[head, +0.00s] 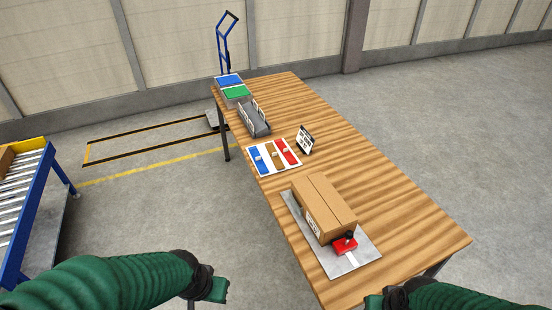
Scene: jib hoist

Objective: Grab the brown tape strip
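The brown tape strip (276,161) lies on a white board (296,164) on the wooden table, between a blue strip (257,160) and a red strip (287,153). A small pale tab shows on each strip. My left gripper (219,290) is low in the picture, left of the table and well short of the board. My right gripper (373,301) is at the bottom edge, near the table's front end, and partly cut off. Both are apart from the strips, and their fingers are too unclear to tell open from shut.
A cardboard box (325,205) sits on a grey plate (362,258) on the near table, with a red tool (344,245) beside it. A small sign (305,140) stands right of the board. The table's right side is clear.

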